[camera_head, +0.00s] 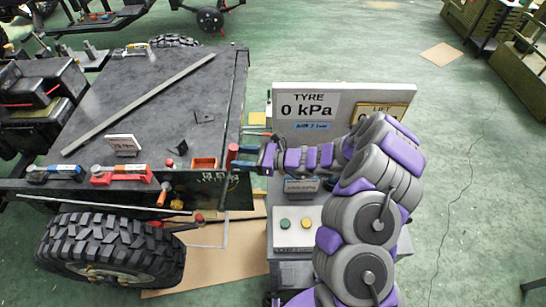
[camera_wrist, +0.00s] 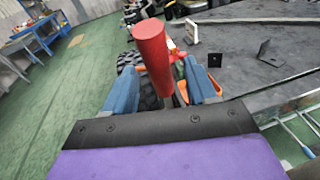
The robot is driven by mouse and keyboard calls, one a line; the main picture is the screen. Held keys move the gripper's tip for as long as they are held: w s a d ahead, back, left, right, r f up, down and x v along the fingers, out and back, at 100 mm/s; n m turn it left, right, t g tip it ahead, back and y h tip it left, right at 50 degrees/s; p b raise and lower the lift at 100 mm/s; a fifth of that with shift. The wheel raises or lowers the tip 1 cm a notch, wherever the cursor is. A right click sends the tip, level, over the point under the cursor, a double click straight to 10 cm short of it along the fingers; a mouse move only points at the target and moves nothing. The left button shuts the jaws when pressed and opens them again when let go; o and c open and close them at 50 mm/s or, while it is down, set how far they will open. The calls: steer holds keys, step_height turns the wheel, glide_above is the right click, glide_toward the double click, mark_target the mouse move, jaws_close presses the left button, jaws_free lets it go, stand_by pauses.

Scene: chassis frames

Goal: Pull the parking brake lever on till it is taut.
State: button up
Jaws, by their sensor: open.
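A lever with a thick red cylindrical grip (camera_wrist: 152,50), which looks like the parking brake lever, stands up between the fingers of my gripper (camera_wrist: 160,72) in the wrist view. The two blue fingers are apart, one on each side of it, and I see no clear contact. A dark stem runs down from the grip behind the gripper's black plate, and its base is hidden. In the head view the red grip (camera_head: 232,156) shows at the right edge of the chassis, at the end of my gripper (camera_head: 243,156).
A large tyre (camera_head: 110,248) is at front left. A panel reading "TYRE 0 kPa" (camera_head: 308,105) stands behind my arm. The green floor at right is mostly clear.

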steer(key=s+d+r+p, duration=0.1)
steer(key=d, duration=1)
steer(key=shift+s+d, duration=0.25)
steer(key=shift+d, duration=0.1)
steer(key=shift+r, duration=0.1)
